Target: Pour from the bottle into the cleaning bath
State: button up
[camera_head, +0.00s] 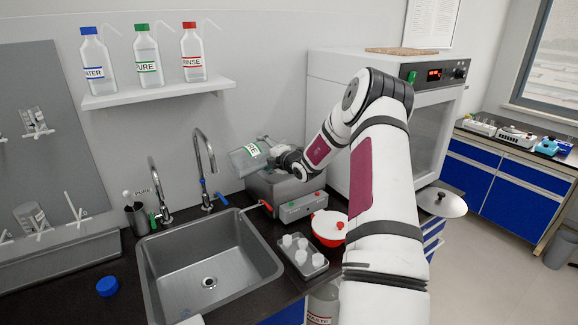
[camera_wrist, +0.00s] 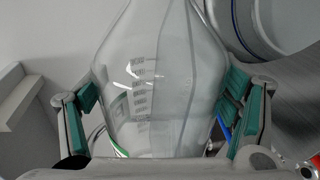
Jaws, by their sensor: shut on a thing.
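My gripper (camera_head: 268,149) is shut on a clear bottle (camera_head: 247,158) with a green-and-white label. The bottle is tilted well over, just above the back left of the cleaning bath. In the wrist view the bottle (camera_wrist: 155,85) fills the middle, with the green finger pads on both its sides. The cleaning bath (camera_head: 302,209) is a grey box with a green and a red button, right of the sink. My gripper and the bottle hide part of its top. I cannot tell whether any liquid is flowing.
The sink (camera_head: 175,262) and its tall taps (camera_head: 203,155) are left of the bath. A blue cap (camera_head: 107,286) lies on the counter. A shelf (camera_head: 158,94) holds three bottles.

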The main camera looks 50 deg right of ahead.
jog(key=shift+f+m, duration=0.2)
jog(key=shift+m, duration=0.2)
dwell(0.7)
jog(key=shift+d+r+m+p, duration=0.2)
jog(key=shift+r+m+p, duration=0.15)
jog(key=shift+r+m, duration=0.25)
dwell(4.5)
